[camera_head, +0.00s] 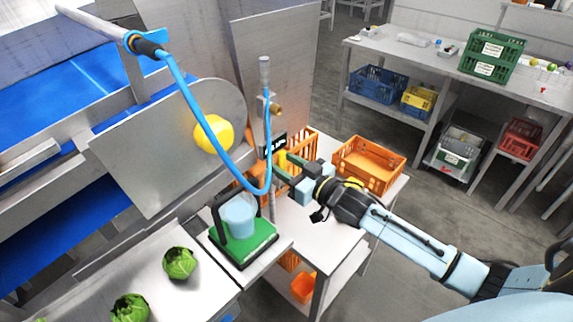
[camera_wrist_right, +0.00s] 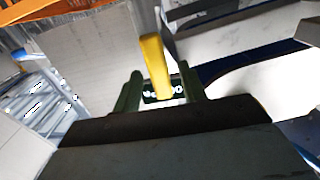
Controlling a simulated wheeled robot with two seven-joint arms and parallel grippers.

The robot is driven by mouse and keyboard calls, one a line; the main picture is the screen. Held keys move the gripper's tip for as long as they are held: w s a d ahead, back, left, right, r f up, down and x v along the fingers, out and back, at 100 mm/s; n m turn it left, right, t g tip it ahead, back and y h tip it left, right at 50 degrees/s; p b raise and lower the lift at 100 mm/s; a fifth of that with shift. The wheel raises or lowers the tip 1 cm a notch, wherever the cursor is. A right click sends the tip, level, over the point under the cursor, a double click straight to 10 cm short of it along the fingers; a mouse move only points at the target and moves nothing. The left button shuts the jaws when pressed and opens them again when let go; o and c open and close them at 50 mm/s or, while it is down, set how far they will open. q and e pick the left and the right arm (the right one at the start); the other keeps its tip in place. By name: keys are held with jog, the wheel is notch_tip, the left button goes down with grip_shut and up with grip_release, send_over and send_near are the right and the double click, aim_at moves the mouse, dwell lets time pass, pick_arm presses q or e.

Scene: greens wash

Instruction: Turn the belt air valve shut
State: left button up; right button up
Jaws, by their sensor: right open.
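My right gripper (camera_head: 287,166) is open beside the upright metal post (camera_head: 265,75), close to a small black label plate (camera_head: 273,143). In the right wrist view a yellow lever (camera_wrist_right: 154,62), which looks like the valve handle, stands upright in the picture between my two green fingers (camera_wrist_right: 160,88). The black plate with white lettering (camera_wrist_right: 176,88) shows behind it. I cannot tell whether the fingers touch the lever. In the head view the lever cannot be made out. A brass fitting (camera_head: 276,108) sits higher on the post, near the blue hose (camera_head: 190,90).
An orange crate (camera_head: 369,164) stands just beyond my right forearm. A green scale with a bluish container (camera_head: 239,217) stands near the post. A large yellow knob (camera_head: 213,134) is on the metal panel. Lettuce heads (camera_head: 180,263) lie on the front table.

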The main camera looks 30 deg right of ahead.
grip_shut()
